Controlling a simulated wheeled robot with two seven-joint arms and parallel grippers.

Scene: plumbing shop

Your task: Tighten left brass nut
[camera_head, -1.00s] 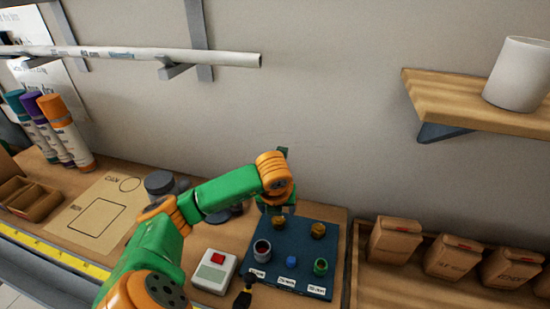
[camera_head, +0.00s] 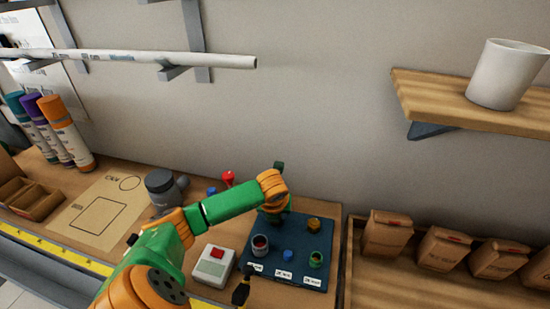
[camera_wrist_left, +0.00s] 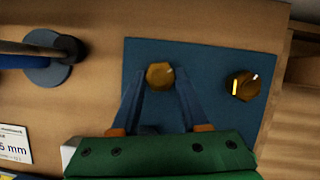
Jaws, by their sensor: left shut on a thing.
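The left brass nut (camera_wrist_left: 160,75) sits on the blue board (camera_head: 251,267), between my left gripper's fingertips in the left wrist view. My left gripper (camera_wrist_left: 160,80) is shut on it from above. In the head view my gripper and wrist cover this nut. The right brass nut (camera_head: 313,225) stands free on the same board. In the left wrist view the right nut (camera_wrist_left: 243,87) shows pale marks on its top and side. My right gripper is not in view.
A red-lined cup (camera_head: 260,245), a blue peg (camera_head: 288,255) and a green cup (camera_head: 316,259) stand on the board's near half. A box with a red button (camera_head: 213,265) is left of it. A wooden tray with brown packets (camera_head: 445,248) lies right.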

